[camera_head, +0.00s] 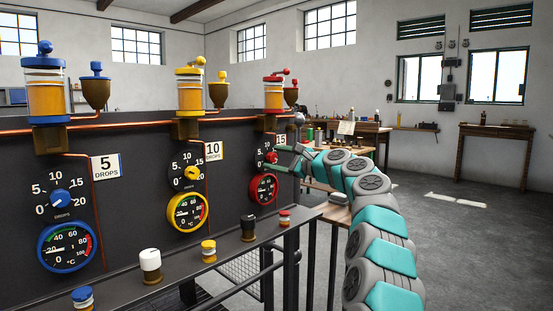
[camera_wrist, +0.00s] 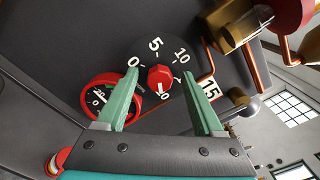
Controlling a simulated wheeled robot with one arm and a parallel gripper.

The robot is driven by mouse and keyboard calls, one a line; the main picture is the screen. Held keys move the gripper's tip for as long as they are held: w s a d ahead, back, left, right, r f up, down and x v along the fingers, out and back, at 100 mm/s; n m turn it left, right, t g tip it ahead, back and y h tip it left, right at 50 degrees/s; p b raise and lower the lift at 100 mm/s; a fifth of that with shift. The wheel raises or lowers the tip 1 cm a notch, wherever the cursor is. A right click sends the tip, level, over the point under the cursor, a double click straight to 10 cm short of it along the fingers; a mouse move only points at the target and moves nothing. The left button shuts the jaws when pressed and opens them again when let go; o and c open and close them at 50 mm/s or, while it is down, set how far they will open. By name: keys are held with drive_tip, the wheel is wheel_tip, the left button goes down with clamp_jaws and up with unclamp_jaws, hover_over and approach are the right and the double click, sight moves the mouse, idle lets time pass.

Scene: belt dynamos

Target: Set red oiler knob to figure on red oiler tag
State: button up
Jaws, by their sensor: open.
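The red oiler knob (camera_wrist: 160,77) sits on a black dial with white figures 0, 5 and 10 legible in the wrist view. It also shows in the head view (camera_head: 271,157). The figure past 10 is partly hidden by a finger, and I cannot tell for sure which figure the knob points to. The red oiler tag (camera_wrist: 208,89) reads 15; it is also in the head view (camera_head: 281,140). My gripper (camera_wrist: 161,80) is open, with one green finger on each side of the knob and visible gaps between them.
A red-rimmed gauge (camera_head: 263,189) is below the knob. The red oiler (camera_head: 274,93) and a copper pipe are above. Blue (camera_head: 60,202) and yellow (camera_head: 191,172) knobs are to the left. A rail with small caps (camera_head: 284,217) runs in front of the panel.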

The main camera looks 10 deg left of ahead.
clamp_jaws()
idle(0.5)
